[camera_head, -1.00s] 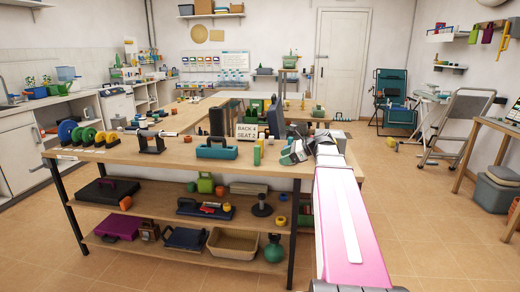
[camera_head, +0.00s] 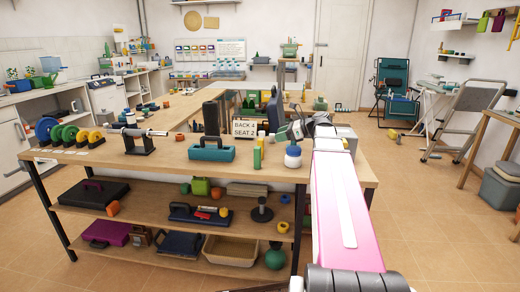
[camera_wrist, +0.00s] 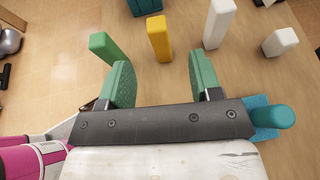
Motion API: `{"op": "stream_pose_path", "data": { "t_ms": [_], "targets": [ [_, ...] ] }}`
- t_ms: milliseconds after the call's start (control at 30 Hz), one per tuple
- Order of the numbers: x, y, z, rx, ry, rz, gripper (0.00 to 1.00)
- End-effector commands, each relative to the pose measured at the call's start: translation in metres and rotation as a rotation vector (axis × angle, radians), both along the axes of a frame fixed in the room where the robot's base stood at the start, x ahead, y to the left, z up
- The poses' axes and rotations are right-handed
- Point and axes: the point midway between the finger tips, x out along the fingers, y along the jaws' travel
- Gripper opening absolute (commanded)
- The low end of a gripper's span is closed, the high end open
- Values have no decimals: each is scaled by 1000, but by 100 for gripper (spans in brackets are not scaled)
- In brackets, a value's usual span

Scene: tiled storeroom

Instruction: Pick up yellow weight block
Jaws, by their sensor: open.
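The yellow weight block (camera_wrist: 158,38) stands upright on the wooden tabletop in the wrist view, ahead of and between my fingertips, not touching either. It also shows small in the head view (camera_head: 257,158), near the bench's front edge, right of a teal toolbox. My gripper (camera_wrist: 161,72) has green fingers spread apart with nothing between them. In the head view my pink arm reaches over the bench's right part, and the fingers are hard to make out there.
A green block (camera_wrist: 105,46) stands left of the yellow block in the wrist view. White blocks (camera_wrist: 218,22) stand to the right, and a teal piece is close by the right finger. The teal toolbox (camera_head: 211,151) and a sign (camera_head: 244,128) stand on the bench.

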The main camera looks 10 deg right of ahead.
Motion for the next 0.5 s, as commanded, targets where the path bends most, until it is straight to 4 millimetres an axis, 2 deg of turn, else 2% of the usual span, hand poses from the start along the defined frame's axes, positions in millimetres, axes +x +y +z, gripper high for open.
{"op": "stream_pose_path", "data": {
  "t_ms": [200,500],
  "targets": [
    [12,28,-13,-1,1,2,58],
    [19,48,-20,-1,0,1,58]
  ]
}}
